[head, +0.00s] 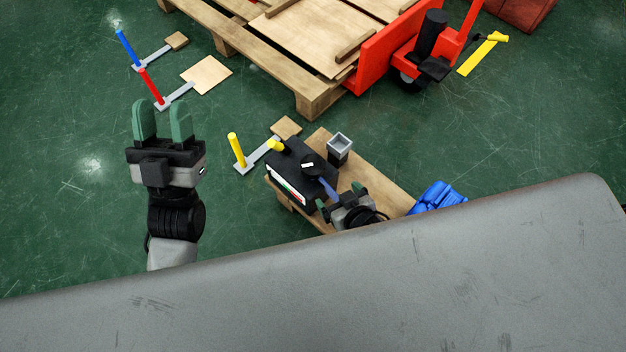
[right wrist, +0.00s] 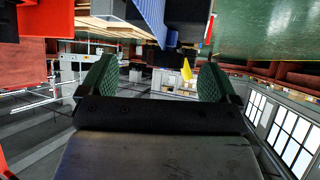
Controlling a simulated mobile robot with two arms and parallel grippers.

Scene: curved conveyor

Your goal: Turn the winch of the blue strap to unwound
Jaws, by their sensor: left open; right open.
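A black box (head: 290,172) with a coloured scale on its front stands on a small wooden bench. I cannot tell for sure which part is the winch or whether the bar is the blue strap. My right gripper (head: 340,199) is open by the bench, close to the bar's end. In the right wrist view a ribbed blue piece (right wrist: 150,18) lies beyond the open fingers (right wrist: 155,80), apart from them. My left gripper (head: 162,108) is open and empty over the floor.
The wooden bench (head: 372,183) also holds a grey-topped square post (head: 339,146). A blue bundle (head: 438,196) lies right of it. A yellow lever (head: 237,150), red lever (head: 151,86) and blue lever (head: 127,48) stand left. A pallet (head: 255,62) and red jack (head: 385,50) are behind.

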